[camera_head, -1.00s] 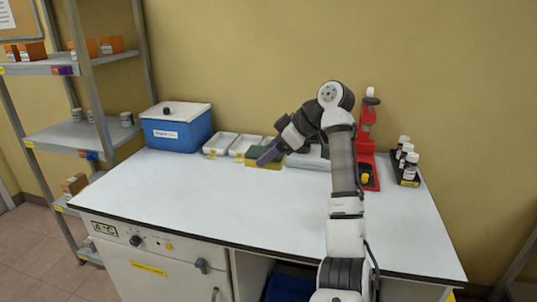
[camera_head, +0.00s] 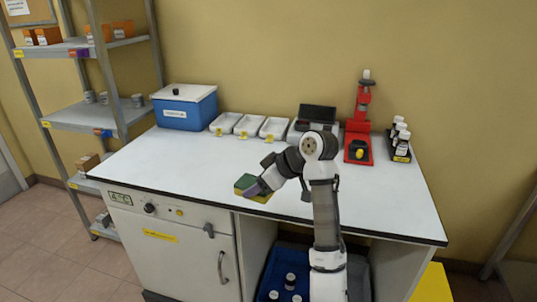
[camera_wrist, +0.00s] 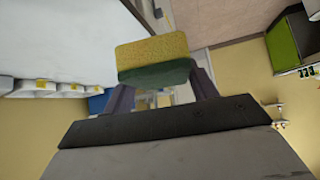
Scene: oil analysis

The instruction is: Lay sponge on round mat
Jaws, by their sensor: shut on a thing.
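My gripper (camera_head: 257,188) is shut on a yellow and green sponge (camera_head: 243,184) and holds it near the front edge of the white bench top. In the wrist view the sponge (camera_wrist: 152,50) sits between the two fingers of my gripper (camera_wrist: 158,78), yellow side and darker green side both showing. I cannot tell from the head view how high the sponge is above the bench. I do not see a round mat in either view.
The white bench top (camera_head: 170,165) is clear at the left and front. Along its back stand a blue cool box (camera_head: 185,112), several white trays (camera_head: 248,127), a dark-topped device (camera_head: 317,117), a red stand (camera_head: 360,125) and a rack of bottles (camera_head: 400,140). Shelves (camera_head: 90,114) stand left.

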